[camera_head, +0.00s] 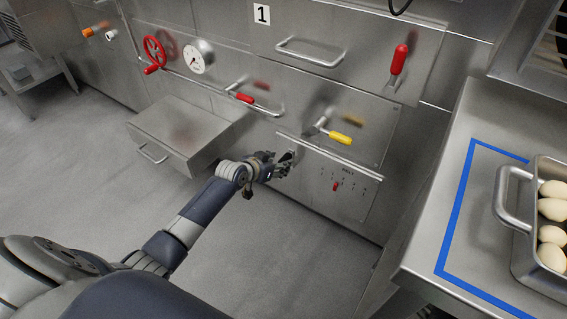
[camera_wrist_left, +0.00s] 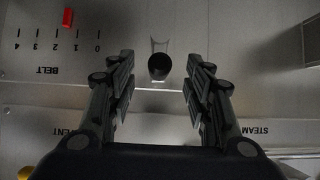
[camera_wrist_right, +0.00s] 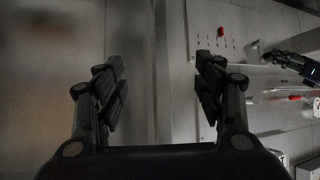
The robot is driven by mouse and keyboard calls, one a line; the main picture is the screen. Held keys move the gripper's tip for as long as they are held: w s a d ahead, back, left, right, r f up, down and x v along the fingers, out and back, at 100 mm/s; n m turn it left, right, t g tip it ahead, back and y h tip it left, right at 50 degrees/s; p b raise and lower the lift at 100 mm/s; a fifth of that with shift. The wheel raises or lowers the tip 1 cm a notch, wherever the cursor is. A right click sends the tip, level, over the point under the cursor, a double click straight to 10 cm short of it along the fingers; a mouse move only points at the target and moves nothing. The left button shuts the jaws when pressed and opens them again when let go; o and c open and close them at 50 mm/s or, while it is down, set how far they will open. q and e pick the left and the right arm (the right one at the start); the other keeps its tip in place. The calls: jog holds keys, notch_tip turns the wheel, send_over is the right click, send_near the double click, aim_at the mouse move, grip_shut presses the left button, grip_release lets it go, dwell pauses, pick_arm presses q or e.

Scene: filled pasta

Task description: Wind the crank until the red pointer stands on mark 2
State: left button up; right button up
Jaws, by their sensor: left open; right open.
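The crank's dark round knob (camera_wrist_left: 159,67) and its small metal arm stand out from the panel in the left wrist view. My left gripper (camera_wrist_left: 160,75) is open, with a finger on either side of the knob and gaps visible. In the head view this gripper (camera_head: 284,164) hides most of the crank. The red pointer (camera_head: 336,186) is beside the BELT scale (camera_head: 345,180), between marks 1 and 2. It also shows in the left wrist view (camera_wrist_left: 68,17), where the scale is upside down. My right gripper (camera_wrist_right: 157,80) is open and empty, away from the crank.
A yellow-handled lever (camera_head: 341,138), a red-handled lever (camera_head: 244,97), a red handwheel (camera_head: 155,50) and a gauge (camera_head: 198,57) are on nearby panels. An open drawer (camera_head: 180,130) juts out left of my left gripper. A counter (camera_head: 440,210) with a tray (camera_head: 517,230) stands right.

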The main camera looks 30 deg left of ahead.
aim_at(293, 157)
pick_arm(q)
jog(key=shift+b+x, duration=0.9)
jog(key=shift+x, duration=0.2)
jog(key=shift+b+x, duration=0.9)
jog(key=shift+x, duration=0.15)
jog(key=shift+w, duration=0.1)
pick_arm(e)
jog(key=w+a+r+t+y, duration=0.1)
jog(key=w+r+t, duration=0.1)
jog(key=r+t, duration=0.3)
jog(key=w+a+r+t+y, duration=0.2)
jog(key=r+t, duration=0.3)
jog(key=r, duration=0.7)
jog(key=shift+w+a+r+t, duration=0.15)
jog(key=shift+a+r+t, duration=0.15)
jog(key=shift+r, duration=0.05)
pick_arm(q)
jog(key=shift+c, duration=0.6)
jog(key=c, duration=0.9)
